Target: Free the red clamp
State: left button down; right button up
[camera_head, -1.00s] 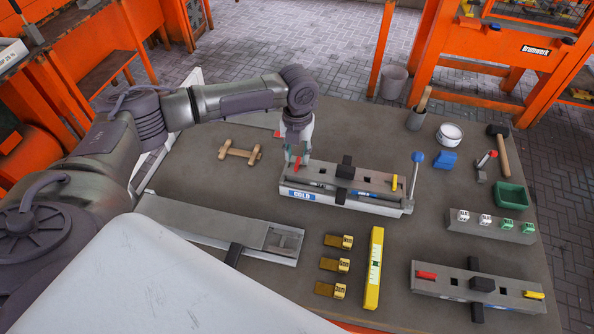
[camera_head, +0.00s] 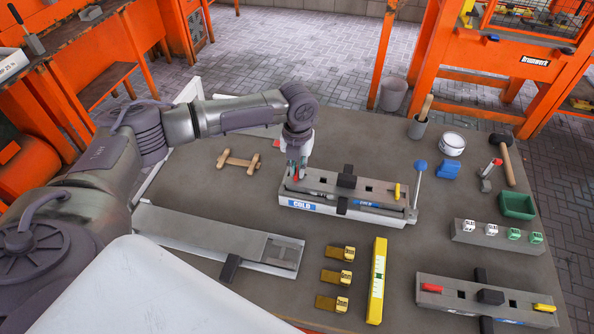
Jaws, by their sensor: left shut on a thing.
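A grey fixture marked COLD (camera_head: 304,205) lies on the table, with a black block (camera_head: 346,181) across its middle. A small red clamp (camera_head: 296,177) is at its left end, and a yellow clamp (camera_head: 397,191) is at its right end. My left gripper (camera_head: 297,172) points down over the left end and is shut on the red clamp, whose lower part is partly hidden by the fingers. A lever with a blue knob (camera_head: 420,166) stands upright at the fixture's right end. My right gripper is not in view.
A second fixture (camera_head: 515,306) at front right carries a red clamp (camera_head: 432,288) and a yellow one. A yellow level (camera_head: 377,282), several yellow-brown pieces (camera_head: 335,278) and a long flat grey fixture (camera_head: 215,238) lie in front. A wooden piece (camera_head: 238,161) lies left of my gripper.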

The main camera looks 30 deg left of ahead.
pick_arm(q)
jog(key=shift+r+n+p, duration=0.15)
jog(key=shift+n+p, duration=0.35)
jog(key=shift+p, duration=0.05)
jog(key=shift+n+p, duration=1.45)
jog(key=shift+n, duration=0.55)
